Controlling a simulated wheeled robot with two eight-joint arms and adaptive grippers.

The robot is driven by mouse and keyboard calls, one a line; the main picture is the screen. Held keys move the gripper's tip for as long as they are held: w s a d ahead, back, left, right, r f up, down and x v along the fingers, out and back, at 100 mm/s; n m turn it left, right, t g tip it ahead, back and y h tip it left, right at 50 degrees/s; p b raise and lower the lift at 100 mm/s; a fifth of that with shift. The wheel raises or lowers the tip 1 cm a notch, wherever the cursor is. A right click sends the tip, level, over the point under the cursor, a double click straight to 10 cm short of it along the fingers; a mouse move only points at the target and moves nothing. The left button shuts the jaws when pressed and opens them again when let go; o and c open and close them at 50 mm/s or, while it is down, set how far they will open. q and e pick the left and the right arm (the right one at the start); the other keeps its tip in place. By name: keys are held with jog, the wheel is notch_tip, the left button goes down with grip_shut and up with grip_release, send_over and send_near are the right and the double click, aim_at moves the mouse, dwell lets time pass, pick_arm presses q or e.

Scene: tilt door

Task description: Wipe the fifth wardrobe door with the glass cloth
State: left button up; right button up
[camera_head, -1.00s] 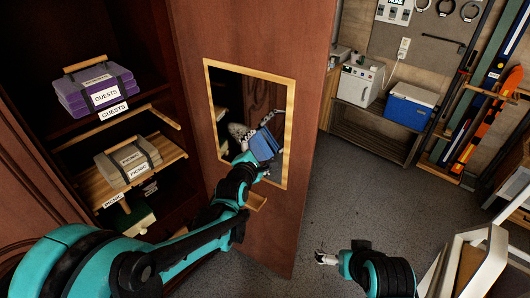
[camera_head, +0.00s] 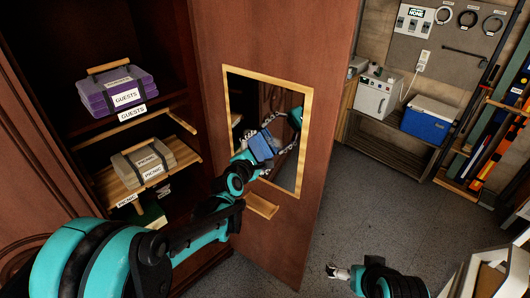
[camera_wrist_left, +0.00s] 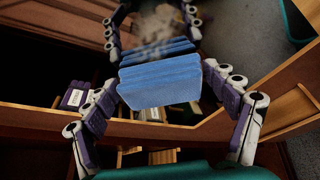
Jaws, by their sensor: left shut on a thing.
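A reddish-brown wardrobe door (camera_head: 275,48) stands open, with a gold-framed mirror (camera_head: 238,100) set in it. I cannot tell its number. My left gripper (camera_head: 258,150) is shut on a folded blue cloth (camera_head: 263,146) in front of the middle of the mirror. In the left wrist view, the cloth (camera_wrist_left: 160,82) sits between the fingers, and its reflection and the fingers' reflection show just beyond. Whether the cloth touches the glass is unclear. My right gripper (camera_head: 335,271) hangs low over the floor at the right; its jaws are too small to read.
The open wardrobe at left holds a purple GUESTS bundle (camera_head: 118,93) and a beige PICNIC bundle (camera_head: 142,163) on shelves. A wooden ledge (camera_head: 262,206) juts out below the mirror. A blue cooler (camera_head: 429,120) stands at the back right. Grey floor (camera_head: 365,205) is clear right of the door.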

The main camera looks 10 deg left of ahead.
aim_at(251, 141)
pick_arm(q)
jog(key=shift+w+a+r, duration=0.25)
jog(key=shift+w+a, duration=0.4)
jog(key=shift+a, duration=0.6)
jog(key=shift+w+a+r, duration=0.25)
jog(key=shift+w+a, duration=0.45)
jog(key=shift+a, duration=0.6)
jog(key=shift+w+a+r, duration=0.25)
jog(key=shift+w+a, duration=0.4)
jog(key=shift+a, duration=0.6)
jog(key=shift+s+d, duration=0.35)
jog(key=shift+d, duration=0.35)
jog(key=shift+s+d, duration=0.3)
jog(key=shift+d, duration=0.35)
jog(key=shift+s+d, duration=0.35)
jog(key=shift+d, duration=0.35)
jog(key=shift+s+d, duration=0.5)
jog(key=shift+d, duration=0.3)
jog(key=shift+s+d, duration=0.45)
jog(key=shift+d, duration=0.35)
jog(key=shift+s+d, duration=0.5)
jog(key=shift+d, duration=0.3)
jog(key=shift+s+d, duration=0.5)
jog(key=shift+d, duration=0.5)
jog(key=shift+s+d, duration=0.45)
jog(key=shift+d, duration=0.55)
jog(key=shift+s+d, duration=0.5)
jog(key=shift+d, duration=0.5)
